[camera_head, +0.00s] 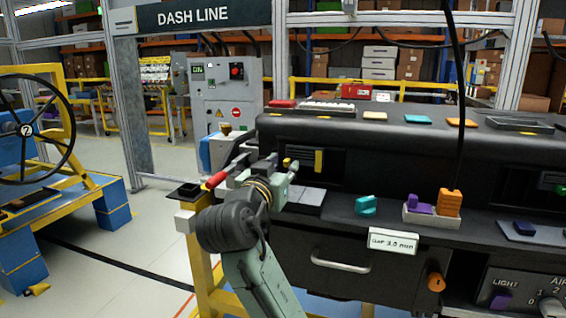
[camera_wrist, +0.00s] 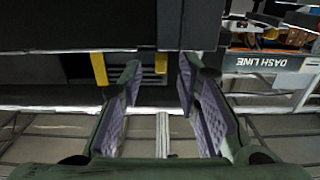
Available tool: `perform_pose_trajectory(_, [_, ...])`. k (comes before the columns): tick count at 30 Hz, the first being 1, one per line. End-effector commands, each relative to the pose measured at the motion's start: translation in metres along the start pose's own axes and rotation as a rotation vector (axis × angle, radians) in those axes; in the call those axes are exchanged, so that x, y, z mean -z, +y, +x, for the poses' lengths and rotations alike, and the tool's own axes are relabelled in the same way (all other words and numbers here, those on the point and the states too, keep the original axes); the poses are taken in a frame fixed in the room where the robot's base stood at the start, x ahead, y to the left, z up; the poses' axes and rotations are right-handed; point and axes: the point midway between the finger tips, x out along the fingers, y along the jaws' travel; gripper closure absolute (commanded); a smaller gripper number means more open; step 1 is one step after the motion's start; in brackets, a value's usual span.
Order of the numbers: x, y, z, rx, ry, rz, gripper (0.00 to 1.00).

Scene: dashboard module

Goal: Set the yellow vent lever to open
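A yellow upright bar (camera_head: 319,160) stands on the dark vent at the left part of the dashboard; it shows left of my fingers in the wrist view (camera_wrist: 100,68). A second, smaller yellow piece (camera_wrist: 161,62) shows between my fingertips in the wrist view. I cannot tell for certain which of the two is the vent lever. My gripper (camera_wrist: 158,72) is open, with its two padded fingers apart and nothing clearly held. In the head view my gripper (camera_head: 284,178) is at the left end of the vent, partly hidden by its own wrist. Contact cannot be told.
The dark dashboard (camera_head: 400,150) fills the right. On the ledge lie a teal knob (camera_head: 366,205) and a white tray (camera_head: 418,217) with purple and orange parts. A drawer handle (camera_head: 341,263) juts out below.

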Motion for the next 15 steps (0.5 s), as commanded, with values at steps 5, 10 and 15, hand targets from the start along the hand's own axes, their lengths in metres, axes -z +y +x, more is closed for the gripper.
perform_pose_trajectory(5, [-0.0003, 0.0001, 0.0116, 0.001, -0.001, 0.000, 0.70])
perform_pose_trajectory(10, [-0.0007, -0.0003, 0.0128, 0.001, 0.000, 0.001, 0.70])
perform_pose_trajectory(15, [-0.0006, -0.0003, 0.0125, 0.001, 0.000, 0.000, 0.75])
